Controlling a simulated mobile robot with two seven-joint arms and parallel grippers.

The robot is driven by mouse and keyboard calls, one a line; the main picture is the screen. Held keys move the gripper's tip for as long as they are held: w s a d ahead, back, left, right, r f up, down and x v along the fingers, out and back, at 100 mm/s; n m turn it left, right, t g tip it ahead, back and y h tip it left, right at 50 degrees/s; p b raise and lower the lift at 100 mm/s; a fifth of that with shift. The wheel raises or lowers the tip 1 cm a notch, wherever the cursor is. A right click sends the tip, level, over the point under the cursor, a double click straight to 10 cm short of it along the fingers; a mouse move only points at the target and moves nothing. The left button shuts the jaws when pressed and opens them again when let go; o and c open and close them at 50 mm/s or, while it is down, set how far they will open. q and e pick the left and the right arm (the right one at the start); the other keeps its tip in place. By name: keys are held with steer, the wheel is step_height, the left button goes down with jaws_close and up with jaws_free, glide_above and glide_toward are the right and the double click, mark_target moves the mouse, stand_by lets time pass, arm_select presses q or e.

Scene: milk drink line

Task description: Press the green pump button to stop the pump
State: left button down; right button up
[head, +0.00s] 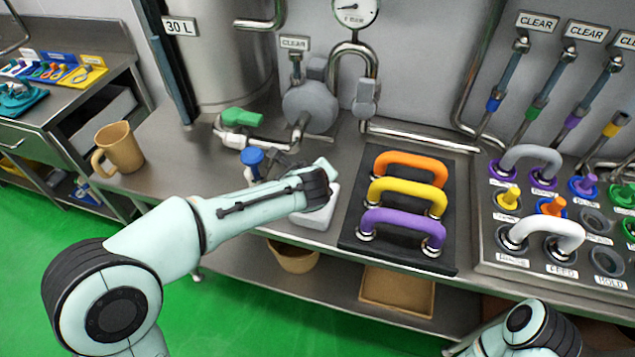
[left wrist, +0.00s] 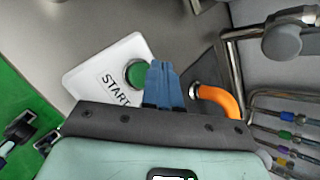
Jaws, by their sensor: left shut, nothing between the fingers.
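The green pump button (left wrist: 137,74) sits on a white box lettered START (left wrist: 104,62) in the left wrist view. In the head view the white box (head: 318,217) stands on the steel counter, and my left arm hides its button. My left gripper (left wrist: 162,68) is shut and empty, with blue fingertips. In the left wrist view its fingers overlap the button's right edge; whether they touch it I cannot tell. In the head view my left wrist is over the box. Part of my right arm shows at bottom right; its gripper is out of view.
Right of the box, a black mat (head: 349,237) carries orange (head: 412,161), yellow (head: 408,195) and purple (head: 403,224) handles. A grey pump (head: 309,107) and pipes stand behind. A tan mug (head: 119,149) stands left. A panel of knobs (head: 487,243) is at right.

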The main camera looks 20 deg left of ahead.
arm_select(q)
step_height(320, 180, up, 6)
steer(key=p, duration=0.5)
arm_select(e)
steer(key=r, duration=0.1)
steer(key=w+r, duration=0.1)
steer(key=r, duration=0.3)
steer(key=shift+w+r, duration=0.15)
steer(key=shift+w, duration=0.2)
steer(key=shift+s, duration=0.15)
arm_select(q)
steer(key=shift+f, duration=0.1)
